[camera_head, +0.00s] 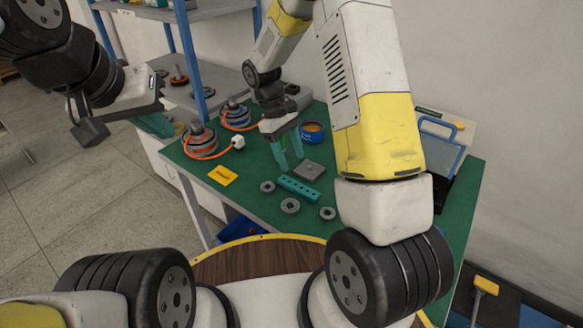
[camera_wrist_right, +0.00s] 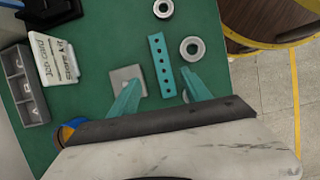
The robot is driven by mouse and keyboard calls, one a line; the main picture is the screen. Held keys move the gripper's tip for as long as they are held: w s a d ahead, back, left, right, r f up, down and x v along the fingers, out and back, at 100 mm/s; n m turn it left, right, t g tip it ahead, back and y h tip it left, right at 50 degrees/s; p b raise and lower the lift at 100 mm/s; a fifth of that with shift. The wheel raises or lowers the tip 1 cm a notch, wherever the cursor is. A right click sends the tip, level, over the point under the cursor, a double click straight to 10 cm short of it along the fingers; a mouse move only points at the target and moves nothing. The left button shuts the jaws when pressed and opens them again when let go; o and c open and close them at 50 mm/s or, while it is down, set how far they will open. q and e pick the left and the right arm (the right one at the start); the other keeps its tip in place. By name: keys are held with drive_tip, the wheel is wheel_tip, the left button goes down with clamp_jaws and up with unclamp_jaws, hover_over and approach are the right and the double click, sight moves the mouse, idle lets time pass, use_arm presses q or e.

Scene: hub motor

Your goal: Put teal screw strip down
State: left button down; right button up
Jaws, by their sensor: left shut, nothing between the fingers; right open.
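The teal screw strip (camera_head: 298,188), a bar with a row of dark holes, lies flat on the green table (camera_head: 246,194). In the right wrist view the strip (camera_wrist_right: 162,62) lies ahead of the fingertips, untouched. My right gripper (camera_head: 290,158) is open and empty above the table, behind the strip; its two teal fingers are spread apart in the right wrist view (camera_wrist_right: 158,92). My left gripper (camera_head: 155,124) is away to the left, outside the table's edge, with its teal fingers shut and empty.
A grey square plate (camera_head: 308,171) lies beside the strip. Metal rings (camera_head: 290,205) lie around it. A yellow card (camera_head: 222,175), hub motors with orange cables (camera_head: 201,139) and a blue round container (camera_head: 312,132) are on the table. Grey bins (camera_wrist_right: 24,85) stand left in the wrist view.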

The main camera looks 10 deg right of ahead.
sight(298, 185)
drive_tip(key=shift+f, duration=0.95)
drive_tip(key=x, duration=0.7)
drive_tip(key=shift+s+a+f, duration=0.1)
drive_tip(key=shift+s+f, duration=0.05)
drive_tip(key=shift+s, duration=0.05)
clamp_jaws()
